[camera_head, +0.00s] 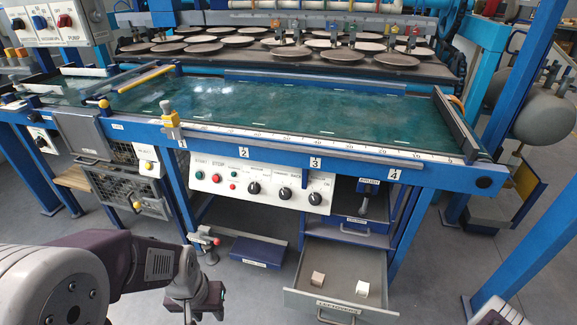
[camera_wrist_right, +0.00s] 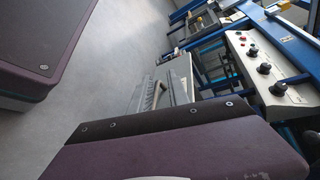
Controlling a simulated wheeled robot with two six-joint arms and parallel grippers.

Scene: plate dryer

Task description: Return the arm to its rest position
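My left arm (camera_head: 92,262) comes in from the left in the head view, low in front of the machine. Its wrist (camera_head: 186,272) is bent down, and the dark left gripper (camera_head: 206,299) hangs above the floor, apart from the table and the drawer. Its fingertips are too small and dark to tell open from shut, and I see nothing clearly held.
An open drawer (camera_head: 310,297) with two small light blocks juts out right of my left gripper. The blue-framed table (camera_head: 330,158) with its control panel (camera_head: 235,180) stands ahead. Plates (camera_head: 395,59) lie behind. A blue box (camera_head: 257,251) sits underneath. Floor shows at lower right.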

